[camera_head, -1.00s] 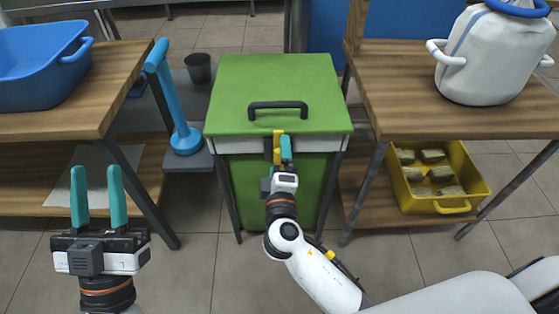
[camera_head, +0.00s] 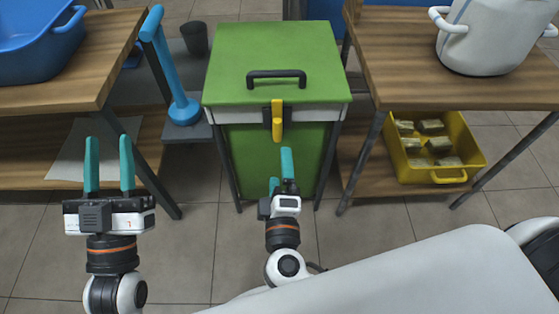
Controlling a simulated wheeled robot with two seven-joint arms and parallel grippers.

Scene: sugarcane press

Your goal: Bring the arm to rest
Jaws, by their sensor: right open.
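My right gripper (camera_head: 281,176) is open and empty, with teal fingers seen nearly edge-on. It is in front of and below the yellow latch (camera_head: 277,122) of the green press box (camera_head: 240,58), apart from it. The latch hangs down over the front of the box. The lid is down, with a black handle (camera_head: 276,76) on top. My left gripper (camera_head: 109,165) is at the lower left, pointing away from me. Its two teal fingers are spread with nothing between them.
A blue tub (camera_head: 38,50) stands on the left wooden table. A blue lever (camera_head: 170,70) rises beside the box. A white pot (camera_head: 487,40) stands on the right table, above a yellow crate (camera_head: 432,177) with several blocks. Tiled floor is free in front.

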